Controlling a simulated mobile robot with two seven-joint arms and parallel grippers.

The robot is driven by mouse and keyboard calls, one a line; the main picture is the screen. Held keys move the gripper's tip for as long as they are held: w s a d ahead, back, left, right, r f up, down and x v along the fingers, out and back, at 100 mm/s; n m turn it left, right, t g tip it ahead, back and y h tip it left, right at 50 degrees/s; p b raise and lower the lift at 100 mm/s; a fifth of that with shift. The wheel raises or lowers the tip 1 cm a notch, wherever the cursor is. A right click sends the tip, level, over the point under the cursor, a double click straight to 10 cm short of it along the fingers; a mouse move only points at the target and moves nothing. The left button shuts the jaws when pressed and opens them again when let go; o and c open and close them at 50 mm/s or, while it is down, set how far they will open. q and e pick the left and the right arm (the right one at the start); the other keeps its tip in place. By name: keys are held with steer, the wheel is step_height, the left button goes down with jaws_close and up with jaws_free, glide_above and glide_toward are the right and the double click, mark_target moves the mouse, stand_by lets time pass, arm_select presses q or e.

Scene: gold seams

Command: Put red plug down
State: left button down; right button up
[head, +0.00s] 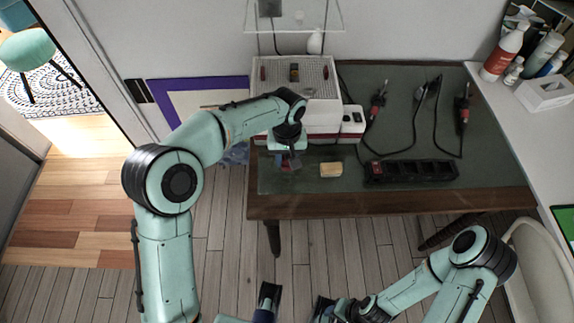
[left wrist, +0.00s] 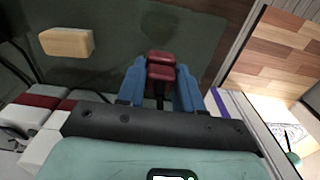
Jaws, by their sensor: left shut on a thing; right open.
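My left gripper (head: 288,164) is over the left front part of the dark green bench mat (head: 395,130), pointing down. Its blue fingers, clear in the left wrist view (left wrist: 160,85), are shut on the red plug (left wrist: 160,68). The plug is a dark red two-part block with a dark part below it between the fingers. In the head view the plug is mostly hidden by the gripper. I cannot tell whether it touches the mat. My right gripper (head: 296,302) is open and appears empty at the bottom of the head view, away from the bench.
A tan block (head: 331,170) lies just right of my left gripper. A black power strip (head: 412,171) is further right, with cables and red-handled tools (head: 378,101) behind. A white and red device (head: 325,105) stands behind the gripper. The wooden bench edge (head: 390,202) is close in front.

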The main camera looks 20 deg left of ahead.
mark_target(287, 168)
arm_select(q)
steer(key=shift+f, duration=1.95)
steer(key=shift+f+b, duration=0.5)
steer(key=shift+f, duration=0.1)
steer(key=c, duration=0.7)
jaws_free()
steer(key=shift+c, duration=0.2)
step_height(287, 168, up, 13)
steer(key=shift+r+p, duration=0.15)
steer(key=shift+p, duration=1)
